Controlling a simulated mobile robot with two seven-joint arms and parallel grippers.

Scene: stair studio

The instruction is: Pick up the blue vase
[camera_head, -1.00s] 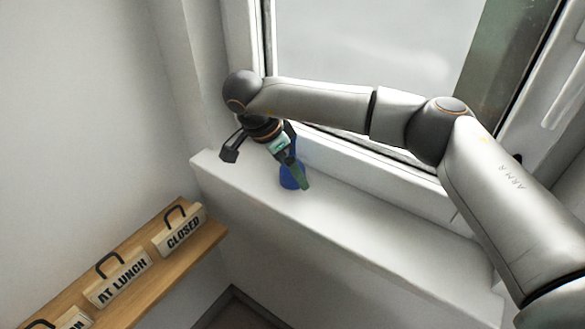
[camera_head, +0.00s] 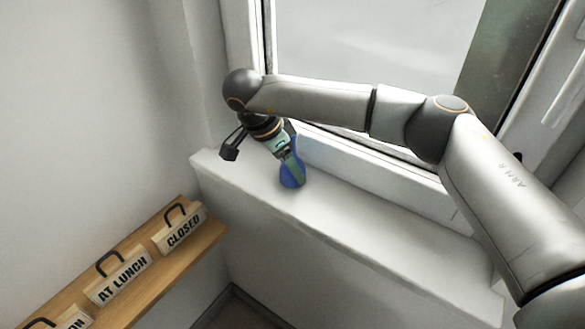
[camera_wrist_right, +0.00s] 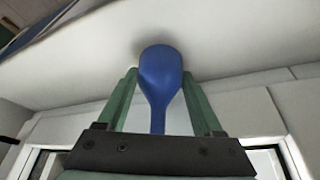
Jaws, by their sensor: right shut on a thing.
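The blue vase (camera_head: 291,176) stands on the white window sill, close to the window frame. My right gripper (camera_head: 294,168) reaches it from above and behind, with its green fingers at the vase's body. In the right wrist view the vase (camera_wrist_right: 160,75) lies between the two green fingers of the right gripper (camera_wrist_right: 161,100), its wide end towards the sill and its narrow neck towards the palm. The right gripper is shut on the vase. Part of the vase is hidden by a finger in the head view. My left gripper is not in view.
The white sill (camera_head: 350,221) is bare to the right of the vase. The window (camera_head: 370,45) stands right behind my right arm. A wooden shelf (camera_head: 135,292) with several signs, including "CLOSED" (camera_head: 180,233) and "AT LUNCH" (camera_head: 120,278), is at the lower left.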

